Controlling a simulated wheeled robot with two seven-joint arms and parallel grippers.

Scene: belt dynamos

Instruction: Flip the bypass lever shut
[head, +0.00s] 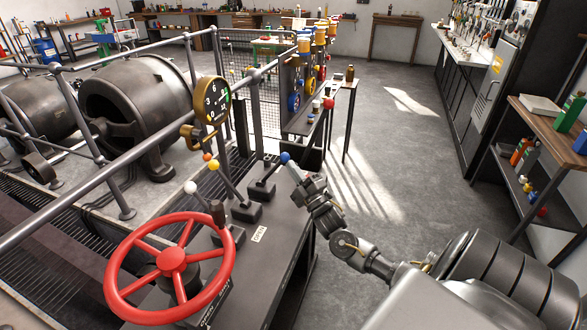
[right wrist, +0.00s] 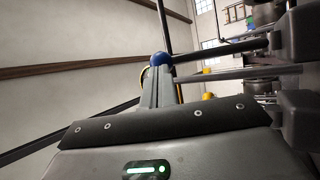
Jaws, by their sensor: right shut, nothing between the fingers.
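Several levers stand on the dark console (head: 255,270). One has a blue knob (head: 285,157) and leans right from its block base (head: 261,191). I cannot tell by any readable name which is the bypass lever. My right gripper (head: 294,170) is shut and empty, its tips close beside the blue knob. In the right wrist view the blue knob (right wrist: 158,59) shows at the fingertips; contact is unclear. My left gripper is out of view.
A red handwheel (head: 171,260) stands at the console's near left. A round gauge (head: 213,99) and a grey railing (head: 130,143) rise behind the levers. A small label (head: 259,234) lies on the console. Open floor (head: 400,180) is to the right, before a shelf (head: 555,133).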

